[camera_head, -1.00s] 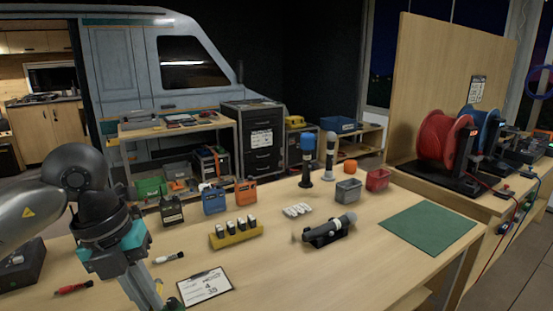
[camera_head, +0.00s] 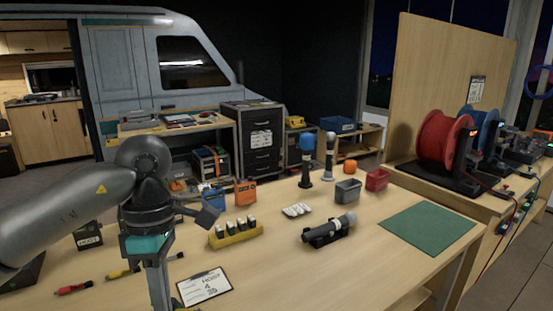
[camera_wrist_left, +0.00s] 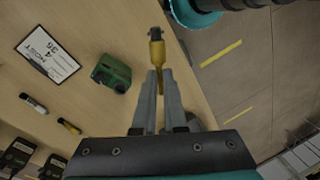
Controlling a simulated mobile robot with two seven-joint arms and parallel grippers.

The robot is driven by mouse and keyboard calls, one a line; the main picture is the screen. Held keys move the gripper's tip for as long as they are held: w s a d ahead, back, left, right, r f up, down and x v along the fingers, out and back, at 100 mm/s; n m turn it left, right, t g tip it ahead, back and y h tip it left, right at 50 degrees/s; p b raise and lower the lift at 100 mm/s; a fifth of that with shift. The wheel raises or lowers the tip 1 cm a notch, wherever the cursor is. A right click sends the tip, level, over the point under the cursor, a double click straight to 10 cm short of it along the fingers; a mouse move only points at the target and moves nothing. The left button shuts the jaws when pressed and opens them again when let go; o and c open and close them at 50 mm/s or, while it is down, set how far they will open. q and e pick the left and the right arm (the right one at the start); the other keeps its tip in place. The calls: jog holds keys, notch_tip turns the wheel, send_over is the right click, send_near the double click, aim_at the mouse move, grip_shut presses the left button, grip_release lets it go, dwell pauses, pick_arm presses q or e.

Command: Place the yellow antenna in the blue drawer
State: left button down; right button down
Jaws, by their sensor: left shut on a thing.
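In the left wrist view my left gripper (camera_wrist_left: 158,78) is shut on the yellow antenna (camera_wrist_left: 157,52), which has a dark tip and sticks out past the fingertips. The antenna is near the table edge in that view, with floor beyond it. In the head view my left gripper (camera_head: 160,290) points down at the near side of the table, left of the clipboard; its fingertips and the antenna are out of that frame. I cannot make out a blue drawer in either view. My right gripper is not in view.
A clipboard (camera_head: 206,288), a red marker (camera_head: 73,288) and a yellow marker (camera_head: 118,273) lie on the table (camera_head: 290,270). A green object (camera_wrist_left: 112,72) stands near my fingers. A black drawer cabinet (camera_head: 250,150) and a blue bin (camera_head: 342,125) are farther back.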

pick_arm(q)
jog(key=m, duration=0.3)
jog(key=m+y, duration=0.1)
jog(key=m, duration=0.1)
jog(key=shift+d+m, duration=0.3)
jog(key=m, duration=0.5)
jog(key=shift+s+d+t+y, duration=0.1)
jog(key=shift+d+t+y, duration=0.15)
jog(key=shift+t+y, duration=0.15)
jog(key=m, duration=0.3)
jog(key=shift+d, duration=0.1)
jog(key=m, duration=0.2)
jog(key=m+t, duration=0.1)
jog(key=m, duration=0.2)
jog(key=shift+s+d+r+y, duration=0.1)
jog(key=shift+d+y, duration=0.05)
jog(key=shift+y, duration=0.15)
jog(key=shift+s+f+m+t, duration=0.2)
jog(key=shift+f+m+t, duration=0.1)
jog(key=shift+f+m, duration=0.1)
jog(key=s+f, duration=0.3)
jog(key=shift+f, duration=0.3)
